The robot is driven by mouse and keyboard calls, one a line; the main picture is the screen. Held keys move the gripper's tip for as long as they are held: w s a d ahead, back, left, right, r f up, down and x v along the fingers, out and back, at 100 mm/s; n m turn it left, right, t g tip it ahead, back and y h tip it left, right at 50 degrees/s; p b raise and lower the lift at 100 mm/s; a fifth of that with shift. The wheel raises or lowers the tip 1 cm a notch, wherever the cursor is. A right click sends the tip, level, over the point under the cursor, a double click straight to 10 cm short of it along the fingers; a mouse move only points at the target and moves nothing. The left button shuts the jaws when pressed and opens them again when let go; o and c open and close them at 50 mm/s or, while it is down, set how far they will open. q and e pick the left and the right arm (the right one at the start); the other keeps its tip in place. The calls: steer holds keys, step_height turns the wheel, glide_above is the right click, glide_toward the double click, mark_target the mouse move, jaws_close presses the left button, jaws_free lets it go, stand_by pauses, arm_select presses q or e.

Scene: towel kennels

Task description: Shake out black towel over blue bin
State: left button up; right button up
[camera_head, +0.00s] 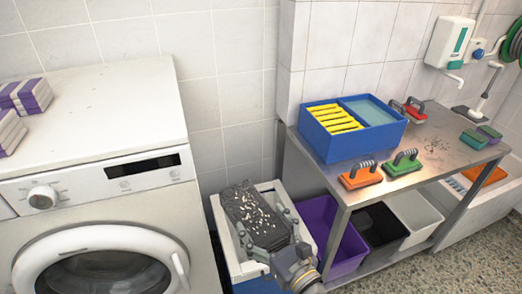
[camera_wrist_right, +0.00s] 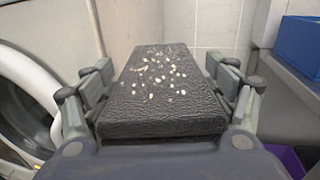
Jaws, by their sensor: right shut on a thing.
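The black towel (camera_head: 250,212) is a folded dark block with pale crumbs scattered on its top face. My right gripper (camera_head: 266,230) is shut on it, with a finger on each long side. In the right wrist view the towel (camera_wrist_right: 162,85) sits between the two fingers of the gripper (camera_wrist_right: 160,100), crumbs on its upper face. In the head view the towel is over a bin with a white rim (camera_head: 222,240) and a blue body (camera_head: 252,286); the gap between towel and bin cannot be judged. My left gripper is not in view.
A white washing machine (camera_head: 100,190) stands close on the left, with purple and white folded towels (camera_head: 28,95) on top. A steel table (camera_head: 440,130) on the right holds a blue tray (camera_head: 335,150) and several brushes. Purple (camera_head: 325,225), black (camera_head: 378,225) and white (camera_head: 420,215) bins stand under it.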

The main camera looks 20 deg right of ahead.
mark_target(254, 210)
steer(key=shift+n+y, duration=0.6)
steer(key=shift+y, duration=0.1)
steer(key=w, duration=0.2)
steer(key=w+f, duration=0.1)
steer(key=w, duration=0.1)
steer(key=w+f+b, duration=0.1)
steer(key=w, duration=0.1)
steer(key=shift+w+a+f, duration=0.15)
steer(key=shift+w, duration=0.05)
steer(key=shift+n+g+y, duration=0.3)
steer(key=shift+g+y, duration=0.1)
steer(key=shift+y, duration=0.2)
steer(key=w, duration=0.3)
steer(key=w+d+b, duration=0.1)
steer(key=w, duration=0.2)
steer(key=w+d+b, duration=0.1)
steer(key=w, duration=0.2)
steer(key=shift+d+f, duration=0.25)
arm_select(q)
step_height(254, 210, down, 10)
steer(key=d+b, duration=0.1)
steer(key=b, duration=0.5)
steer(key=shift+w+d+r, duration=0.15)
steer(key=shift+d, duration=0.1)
arm_select(e)
steer(key=w+d, duration=0.8)
steer(key=w, duration=0.3)
steer(key=shift+w+r+h, duration=0.15)
steer(key=shift+r+h, duration=0.15)
steer(key=shift+r, duration=0.15)
